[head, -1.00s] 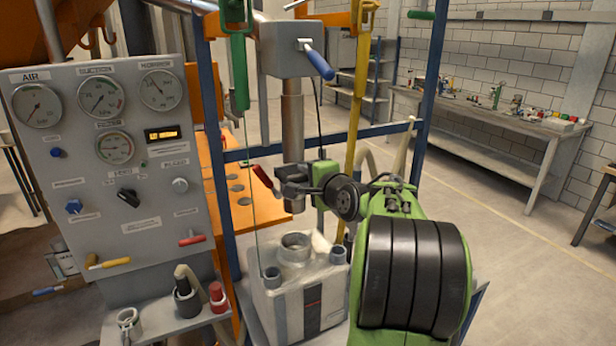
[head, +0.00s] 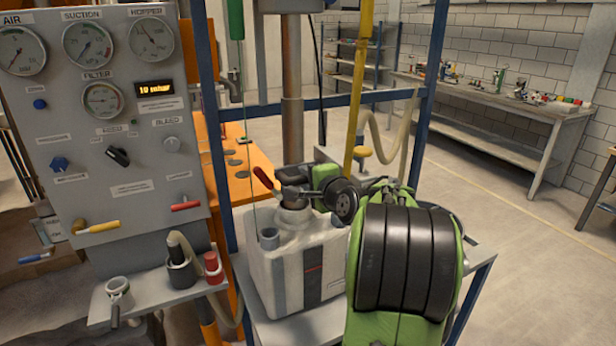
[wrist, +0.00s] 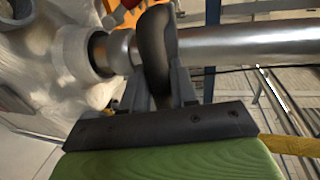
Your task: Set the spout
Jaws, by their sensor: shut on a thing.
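The spout (head: 291,120) is an upright metal pipe that comes down over a grey-white container (head: 330,245). Its low end is at the container's round neck (head: 293,216). In the wrist view the spout (wrist: 245,43) lies across the top and its narrower end meets the pale neck (wrist: 72,50); how far it goes in is hard to tell. My gripper (head: 293,188) is shut on a black handle (wrist: 155,45) at the spout's lower part. In the wrist view the two fingers (wrist: 160,88) press on either side of this handle. A red-handled lever (head: 263,179) sticks out beside it.
A gauge panel (head: 100,200) stands at the left, with a small shelf (head: 150,292) holding cups below it. Blue frame posts (head: 216,150) and a yellow pipe (head: 358,100) stand close around the container. Floor at the right is open before a workbench (head: 490,120).

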